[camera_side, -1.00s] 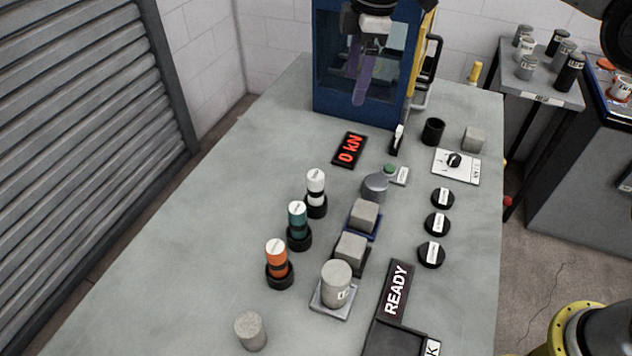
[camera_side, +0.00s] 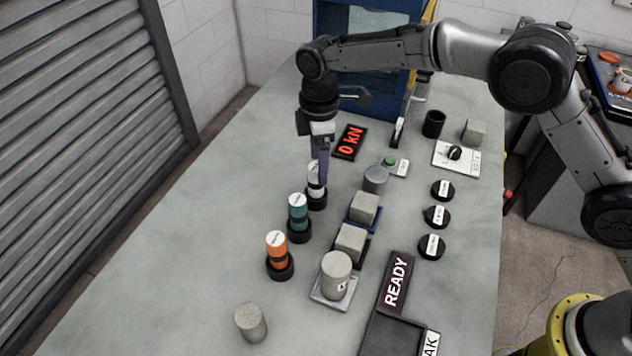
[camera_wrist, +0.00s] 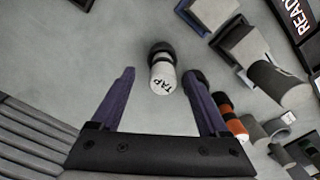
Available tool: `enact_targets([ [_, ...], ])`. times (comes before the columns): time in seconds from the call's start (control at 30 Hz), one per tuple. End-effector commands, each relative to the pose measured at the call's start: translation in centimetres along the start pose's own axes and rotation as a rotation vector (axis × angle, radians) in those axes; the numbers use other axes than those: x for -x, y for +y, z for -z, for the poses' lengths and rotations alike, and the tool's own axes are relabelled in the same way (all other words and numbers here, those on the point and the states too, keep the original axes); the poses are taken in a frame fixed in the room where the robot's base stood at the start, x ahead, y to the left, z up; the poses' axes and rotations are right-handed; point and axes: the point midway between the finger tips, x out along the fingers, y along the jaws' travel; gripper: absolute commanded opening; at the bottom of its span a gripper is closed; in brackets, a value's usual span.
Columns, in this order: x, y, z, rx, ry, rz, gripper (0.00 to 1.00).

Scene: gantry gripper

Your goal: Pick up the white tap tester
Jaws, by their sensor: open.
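The white tap tester (camera_side: 314,190) stands upright in a black base at the far end of a row of three testers. In the wrist view the white tester (camera_wrist: 163,77) shows its TAP label and lies ahead of the gap between the fingers. My gripper (camera_side: 319,170) is open, pointing down, with its purple fingers at the tester's top; one finger partly covers it in the side view. In the wrist view my gripper (camera_wrist: 158,85) has both fingers spread apart, with nothing clearly held between them.
The green tester (camera_side: 298,212) and orange tester (camera_side: 277,250) stand nearer in the same row. Concrete blocks (camera_side: 364,208) and a grey cylinder (camera_side: 375,180) stand to the right. A 0 kN display (camera_side: 350,143) lies behind. The table left of the row is clear.

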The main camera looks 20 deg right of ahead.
Motion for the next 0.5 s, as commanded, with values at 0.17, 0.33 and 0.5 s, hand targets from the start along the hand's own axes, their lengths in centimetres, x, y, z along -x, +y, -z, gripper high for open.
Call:
enact_targets([
  [0.17, -1.9, -0.3, 0.3, 0.001, -0.002, 0.003, 0.78],
  [0.33, -4.2, -0.5, 0.6, -0.001, -0.001, 0.002, 0.78],
  [0.5, -5.2, -0.5, 0.6, 0.000, 0.001, 0.000, 0.78],
])
